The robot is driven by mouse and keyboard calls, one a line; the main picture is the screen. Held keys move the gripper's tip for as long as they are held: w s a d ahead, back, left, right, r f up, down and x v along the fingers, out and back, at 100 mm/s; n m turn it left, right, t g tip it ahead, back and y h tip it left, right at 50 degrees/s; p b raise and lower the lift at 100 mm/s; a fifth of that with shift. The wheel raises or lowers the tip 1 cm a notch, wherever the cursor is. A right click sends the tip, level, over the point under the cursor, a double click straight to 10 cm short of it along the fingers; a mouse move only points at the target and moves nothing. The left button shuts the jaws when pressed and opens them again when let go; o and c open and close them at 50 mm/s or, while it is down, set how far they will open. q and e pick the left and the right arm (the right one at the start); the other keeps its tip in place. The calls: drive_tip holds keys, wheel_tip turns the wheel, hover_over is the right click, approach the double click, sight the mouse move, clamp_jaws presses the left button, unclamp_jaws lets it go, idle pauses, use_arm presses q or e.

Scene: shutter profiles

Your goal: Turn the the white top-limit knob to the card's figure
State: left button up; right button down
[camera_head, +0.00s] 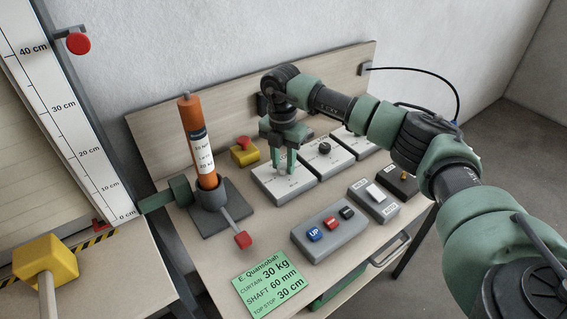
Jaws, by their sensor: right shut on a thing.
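My right gripper (284,160) points down, shut on the white knob of the leftmost dial box (268,184). The fingers hide most of the knob, and its pointer and setting cannot be read. The green card (272,284) lies at the table's front and reads curtain 30 kg, shaft 60 mm, top stop 30 cm. My left gripper is not in view.
Two more dial boxes, one with a black knob (324,147), stand to the right. A button box (328,231) and a switch box (373,200) stand in front. An orange cylinder (196,140) stands upright at left. A centimetre scale (65,110) rises far left.

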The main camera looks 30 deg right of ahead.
drive_tip(key=n+b, duration=0.1)
drive_tip(key=n, duration=0.3)
drive_tip(key=shift+n, duration=0.3)
drive_tip(key=n+b, duration=0.1)
drive_tip(key=n, duration=0.2)
drive_tip(key=shift+n, duration=0.3)
drive_tip(key=n, duration=0.4)
drive_tip(key=shift+n+b, duration=0.3)
drive_tip(key=shift+b, duration=0.1)
drive_tip(key=n, duration=0.3)
drive_tip(key=shift+a+n+b, duration=0.1)
drive_tip(key=shift+n+b, duration=0.2)
drive_tip(key=shift+b, duration=0.05)
drive_tip(key=n, duration=0.4)
drive_tip(key=shift+b, duration=0.35)
drive_tip(key=n, duration=0.4)
drive_tip(key=shift+b, duration=0.3)
drive_tip(key=n, duration=0.4)
drive_tip(key=shift+r+n, duration=0.1)
drive_tip(key=shift+n, duration=0.2)
drive_tip(key=shift+n+b, duration=0.35)
drive_tip(key=shift+n, duration=1.25)
drive_tip(key=shift+n+t, duration=0.3)
